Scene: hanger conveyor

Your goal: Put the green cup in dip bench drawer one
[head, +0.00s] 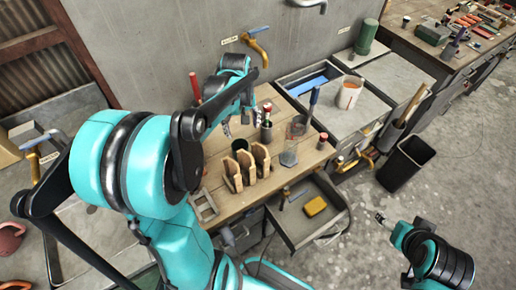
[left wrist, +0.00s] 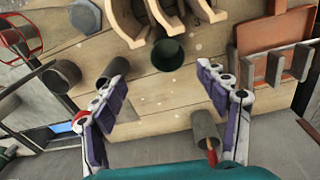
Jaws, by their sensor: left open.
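The green cup (head: 240,144) is small and dark. It stands on the wooden bench top (head: 211,182), just behind the curved wooden rack pieces. It also shows in the left wrist view (left wrist: 168,54), upper middle, seen from above with its mouth open. My left gripper (head: 242,122) is open and empty above the bench, near the cup; in the left wrist view its fingers (left wrist: 161,70) are spread, with the cup ahead between their tips. A drawer (head: 290,232) under the bench is pulled open; its number cannot be read. My right gripper (head: 384,218) is at lower right, away from the bench.
The wooden rack (head: 252,163) stands right beside the cup. The drawer holds a yellow block (head: 315,206). A black bin (head: 406,162) stands at right.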

